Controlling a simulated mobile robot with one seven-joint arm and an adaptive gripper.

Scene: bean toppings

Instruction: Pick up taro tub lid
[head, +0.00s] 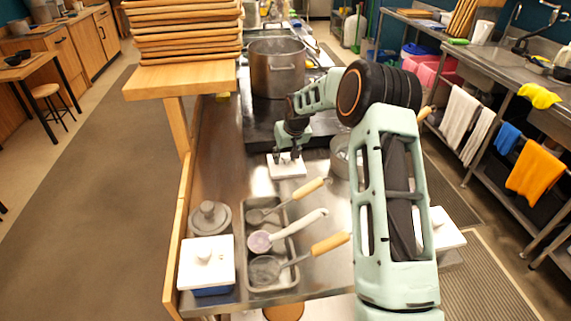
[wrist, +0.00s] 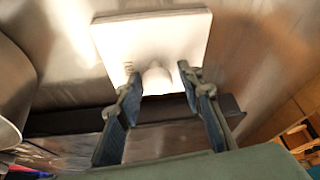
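A white square lid (head: 287,168) with a round knob lies on the steel counter just in front of the dark stove block. In the wrist view the lid (wrist: 185,38) fills the upper middle. Its white knob (wrist: 156,80) appears between the fingertips of my gripper (wrist: 158,75). The fingers are apart, with a gap visible on both sides of the knob.
A blue tub with a similar white lid (head: 207,265) stands at the front left, beside a grey lidded pot (head: 210,218). A metal tray (head: 251,281) holds several ladles. A large pot (head: 277,68) stands behind. Another white lid (head: 441,232) is at the right, partly behind my arm.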

